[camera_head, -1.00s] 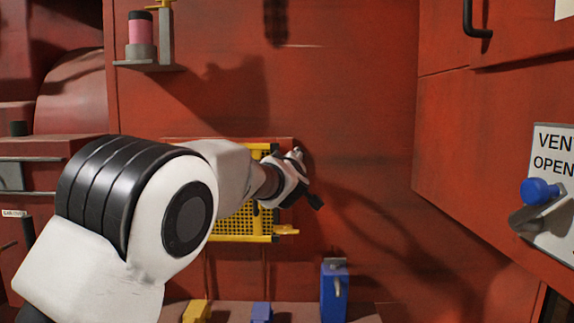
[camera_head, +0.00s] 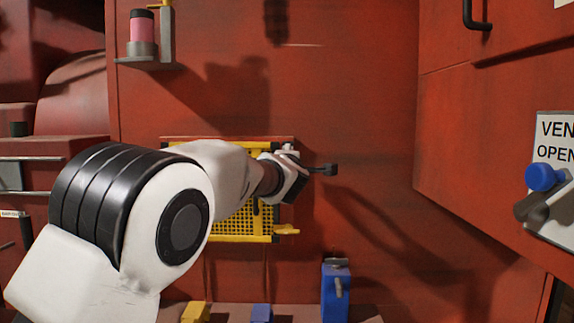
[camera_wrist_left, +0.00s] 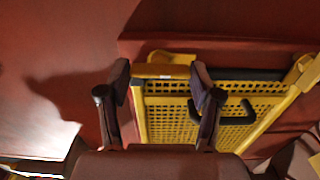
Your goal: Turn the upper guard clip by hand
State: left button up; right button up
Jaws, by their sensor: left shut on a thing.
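The yellow mesh guard (camera_head: 235,225) is on the red wall, partly hidden behind my left arm. It also shows in the left wrist view (camera_wrist_left: 240,135), with a black handle. My left gripper (camera_head: 328,169) is at the guard's upper right in the head view. In the left wrist view its dark fingers stand on both sides of the yellow upper guard clip (camera_wrist_left: 160,72), shut on it. The head view does not show this clip clearly. The lower guard clip (camera_head: 287,230) sticks out to the right at the guard's bottom corner. My right gripper is not in view.
A blue block with a grey lever (camera_head: 336,290) stands below on a ledge. A blue knob (camera_head: 545,177) is by the vent sign at right. A pink-banded jar (camera_head: 142,32) sits on a bracket at upper left. The wall right of the guard is bare.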

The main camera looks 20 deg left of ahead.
pick_arm(q)
jog(key=shift+r+n, duration=0.25)
jog(key=shift+n, duration=0.05)
jog(key=o, duration=0.9)
jog(key=shift+o, duration=1.2)
jog(key=shift+w+d+f, duration=0.1)
jog(key=shift+f, duration=0.1)
jog(key=v, duration=1.2)
